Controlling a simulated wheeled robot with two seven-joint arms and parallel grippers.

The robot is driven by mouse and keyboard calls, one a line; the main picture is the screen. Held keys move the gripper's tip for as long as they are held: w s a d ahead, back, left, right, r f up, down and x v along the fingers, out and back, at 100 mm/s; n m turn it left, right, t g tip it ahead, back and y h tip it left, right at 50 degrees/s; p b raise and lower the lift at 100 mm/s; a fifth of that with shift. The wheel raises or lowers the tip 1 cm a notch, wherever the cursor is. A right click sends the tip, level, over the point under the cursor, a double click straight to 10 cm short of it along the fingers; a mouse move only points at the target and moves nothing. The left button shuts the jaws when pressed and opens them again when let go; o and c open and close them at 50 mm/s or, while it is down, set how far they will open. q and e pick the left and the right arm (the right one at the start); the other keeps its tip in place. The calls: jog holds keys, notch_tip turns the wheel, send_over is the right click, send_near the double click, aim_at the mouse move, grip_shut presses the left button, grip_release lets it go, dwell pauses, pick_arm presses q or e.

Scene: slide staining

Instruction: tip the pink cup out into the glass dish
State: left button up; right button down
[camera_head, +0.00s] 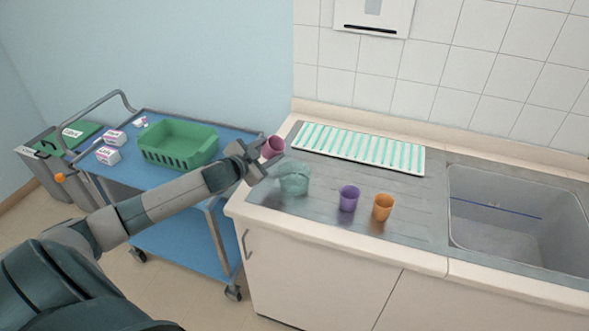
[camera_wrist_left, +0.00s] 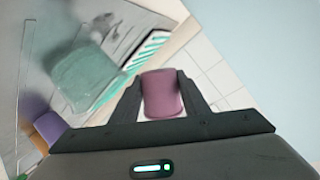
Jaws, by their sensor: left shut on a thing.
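My left gripper (camera_head: 251,158) is shut on the pink cup (camera_head: 272,147) and holds it above the left end of the steel counter. The cup is tilted, with its mouth toward the upper right in the head view. In the left wrist view the pink cup (camera_wrist_left: 161,94) sits between the two dark fingers. The glass dish (camera_head: 294,180), pale green and see-through, stands on the counter just below and right of the cup. The dish (camera_wrist_left: 88,79) is left of the fingers in the wrist view. What is inside the cup is hidden. My right gripper is not in view.
A purple cup (camera_head: 348,198) and an orange cup (camera_head: 383,207) stand right of the dish. A white rack with green strips (camera_head: 416,161) lies behind. The sink (camera_head: 515,236) is at the right. A blue trolley (camera_head: 160,191) with a green basket (camera_head: 180,143) stands left.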

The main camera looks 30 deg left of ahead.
pick_arm(q)
jog(key=shift+a+f+n, duration=0.2)
jog(key=shift+a+n, duration=0.2)
jog(key=shift+a, duration=0.15)
jog(key=f+n+b, duration=0.1)
jog(key=f, duration=0.1)
jog(key=a+f+n+h+b, duration=0.1)
jog(key=f, duration=0.1)
jog(key=a+f+b, duration=0.1)
jog(key=f+b, duration=0.1)
jog(key=shift+s+a+f+n+t+h, duration=0.1)
jog(key=shift+a+f+n+t+h, duration=0.1)
jog(key=shift+n+t+h, duration=0.15)
jog(key=shift+a+n, duration=0.15)
jog(key=shift+n, duration=0.2)
jog(key=shift+a+n+h, duration=0.25)
jog(key=shift+a+n, duration=0.05)
jog(key=shift+n, duration=0.2)
